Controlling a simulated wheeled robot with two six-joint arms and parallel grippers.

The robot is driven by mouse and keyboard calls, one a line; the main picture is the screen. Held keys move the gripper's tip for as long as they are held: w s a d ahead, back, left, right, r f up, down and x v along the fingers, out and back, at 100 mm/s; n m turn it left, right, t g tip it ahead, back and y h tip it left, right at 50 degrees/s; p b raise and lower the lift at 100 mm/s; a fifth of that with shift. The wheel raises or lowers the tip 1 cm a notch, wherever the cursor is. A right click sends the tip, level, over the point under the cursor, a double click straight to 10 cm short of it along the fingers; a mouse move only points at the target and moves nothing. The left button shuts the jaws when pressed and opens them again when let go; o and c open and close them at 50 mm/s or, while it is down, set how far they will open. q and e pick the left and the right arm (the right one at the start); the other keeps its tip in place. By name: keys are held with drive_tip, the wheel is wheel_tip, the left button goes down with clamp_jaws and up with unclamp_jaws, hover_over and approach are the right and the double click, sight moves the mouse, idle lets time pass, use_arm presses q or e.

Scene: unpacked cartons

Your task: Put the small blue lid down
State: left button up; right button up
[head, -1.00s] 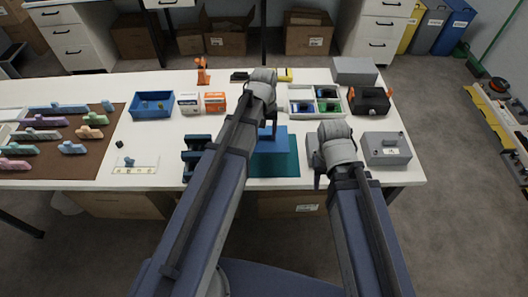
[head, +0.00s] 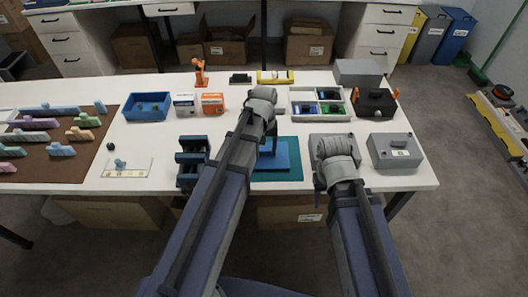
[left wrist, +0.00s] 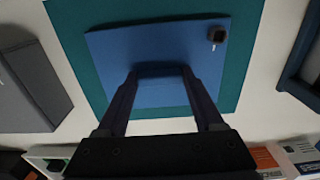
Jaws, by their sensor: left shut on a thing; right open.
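The small blue lid (head: 283,152) is a flat blue plate over a teal mat (head: 293,174) at the table's front middle. In the left wrist view the lid (left wrist: 205,75) lies within the mat's outline, slightly turned to it. My left gripper (head: 270,142) is above the lid, its fingers shut on the lid's raised blue handle (left wrist: 160,70). I cannot tell whether the lid touches the mat. A small dark piece (left wrist: 217,34) shows at one lid corner. My right gripper (head: 320,186) is open and empty, in front of a grey box (head: 318,142), mostly hidden by its wrist.
A dark blue rack (head: 192,160) stands close left of the mat. A blue bin (head: 147,106) and small cartons (head: 212,103) stand behind left.

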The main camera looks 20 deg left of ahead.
sight(264, 150)
use_arm(q)
drive_tip(key=shift+f, duration=0.1)
drive_tip(key=o, duration=1.5)
drive_tip(key=shift+c, duration=0.2)
drive_tip(key=shift+r, duration=0.2)
wheel_tip(264, 150, up, 12)
drive_tip(key=p, duration=1.2)
drive_tip(key=s+d+m+y, duration=0.1)
drive_tip(key=s+d+m, duration=0.6)
drive_tip(key=s+d, duration=0.3)
drive_tip(key=s, duration=0.4)
drive_tip(key=shift+s+d, duration=0.15)
drive_tip(key=shift+d, duration=0.1)
